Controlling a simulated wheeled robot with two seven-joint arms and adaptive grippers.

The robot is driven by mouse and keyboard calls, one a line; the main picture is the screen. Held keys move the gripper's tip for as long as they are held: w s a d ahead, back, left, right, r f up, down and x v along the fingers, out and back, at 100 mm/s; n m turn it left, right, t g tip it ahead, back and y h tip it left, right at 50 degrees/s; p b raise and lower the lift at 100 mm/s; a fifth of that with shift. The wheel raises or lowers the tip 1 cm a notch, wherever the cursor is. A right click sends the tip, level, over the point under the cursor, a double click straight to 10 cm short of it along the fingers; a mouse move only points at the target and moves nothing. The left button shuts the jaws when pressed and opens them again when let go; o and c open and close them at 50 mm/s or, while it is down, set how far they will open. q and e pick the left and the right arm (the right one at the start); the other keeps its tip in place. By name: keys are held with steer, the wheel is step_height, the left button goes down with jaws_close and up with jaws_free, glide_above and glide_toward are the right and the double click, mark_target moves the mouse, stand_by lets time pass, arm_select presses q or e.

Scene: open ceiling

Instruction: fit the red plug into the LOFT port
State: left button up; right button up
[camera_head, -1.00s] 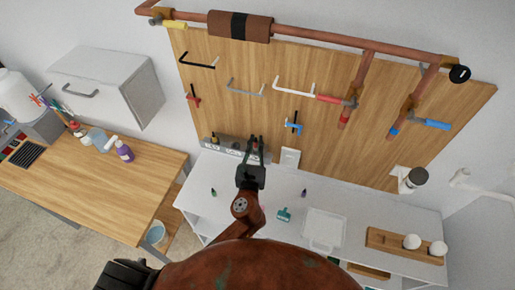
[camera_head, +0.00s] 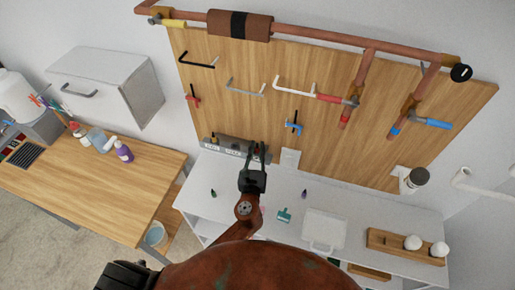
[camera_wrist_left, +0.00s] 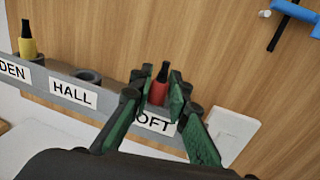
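The red plug (camera_wrist_left: 158,92), with a black tip, stands upright at the LOFT port of the grey port rail (camera_wrist_left: 112,105). Its lower end is hidden, so I cannot see how deep it sits. The LOFT label (camera_wrist_left: 155,124) is partly covered by a finger. My left gripper (camera_wrist_left: 161,88) has its green-padded fingers on either side of the plug, spread a little and apart from it. In the head view the left gripper (camera_head: 256,152) is in front of the right end of the rail. My right gripper is not in view.
A yellow plug (camera_wrist_left: 27,45) stands in the rail at the left, and the HALL port (camera_wrist_left: 87,75) is empty. A white wall plate (camera_wrist_left: 232,130) is right of the rail. Small dark bottles, a teal item (camera_head: 284,215) and a clear bin (camera_head: 324,230) are on the white counter below.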

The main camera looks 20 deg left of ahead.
arm_select(q)
steer(key=o, duration=0.3)
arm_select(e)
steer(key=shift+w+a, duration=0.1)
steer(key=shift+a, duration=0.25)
